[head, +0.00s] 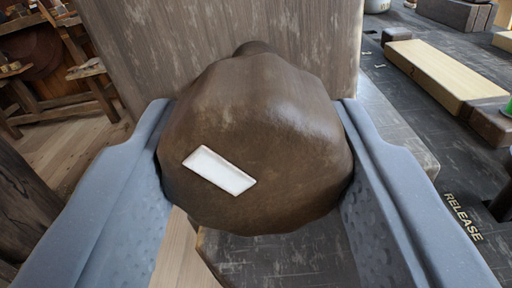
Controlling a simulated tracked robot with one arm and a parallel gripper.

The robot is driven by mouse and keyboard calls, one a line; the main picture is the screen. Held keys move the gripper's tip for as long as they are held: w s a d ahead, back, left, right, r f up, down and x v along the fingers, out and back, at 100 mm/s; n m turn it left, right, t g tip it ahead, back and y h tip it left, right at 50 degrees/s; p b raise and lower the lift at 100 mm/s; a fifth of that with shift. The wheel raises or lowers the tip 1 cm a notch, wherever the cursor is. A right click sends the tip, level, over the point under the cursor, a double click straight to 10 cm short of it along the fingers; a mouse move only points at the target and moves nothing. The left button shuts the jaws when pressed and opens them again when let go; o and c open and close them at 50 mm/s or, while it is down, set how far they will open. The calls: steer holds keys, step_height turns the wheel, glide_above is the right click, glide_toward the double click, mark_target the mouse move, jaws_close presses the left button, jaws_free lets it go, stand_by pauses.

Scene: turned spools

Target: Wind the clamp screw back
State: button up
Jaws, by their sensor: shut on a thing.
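A large brown faceted knob (270,130), which looks like the head of the clamp screw, fills the middle of the head view. It bears a white rectangular mark (219,170), slanting down to the right. My gripper (257,195) has its two grey-blue fingers on the knob's left and right sides, shut on it. A short neck (256,48) shows at the knob's far side, in front of an upright weathered wooden block (220,30). The rest of the screw is hidden behind the knob.
A dark worn bench top (400,100) lies to the right, with the word RELEASE (462,217) on it. A pale wooden bar (445,72) and dark blocks (455,12) lie there. Wooden stands (95,85) are on the floor at the left.

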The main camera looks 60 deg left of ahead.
steer(key=n, duration=0.5)
steer(key=shift+f, duration=0.1)
steer(key=n+b, duration=0.2)
steer(key=n, duration=0.3)
steer(key=shift+a+f+b, duration=0.1)
steer(key=shift+b, duration=0.25)
steer(key=n+b, duration=0.3)
steer(key=n, duration=0.3)
steer(key=shift+a+b, duration=0.15)
steer(key=shift+b, duration=0.2)
steer(key=n+b, duration=0.4)
steer(key=n, duration=0.1)
steer(key=shift+a+f+n+b, duration=0.1)
steer(key=shift+n+b, duration=0.2)
steer(key=shift+b, duration=0.1)
steer(key=n+b, duration=0.4)
steer(key=n, duration=0.1)
steer(key=shift+b, duration=0.4)
steer(key=n+b, duration=0.1)
steer(key=n, duration=0.3)
steer(key=shift+r+n+b, duration=0.2)
steer(key=shift+n+b, duration=0.2)
steer(key=n, duration=0.5)
steer(key=shift+s+r+n, duration=0.1)
steer(key=shift+n, duration=0.2)
steer(key=n, duration=0.5)
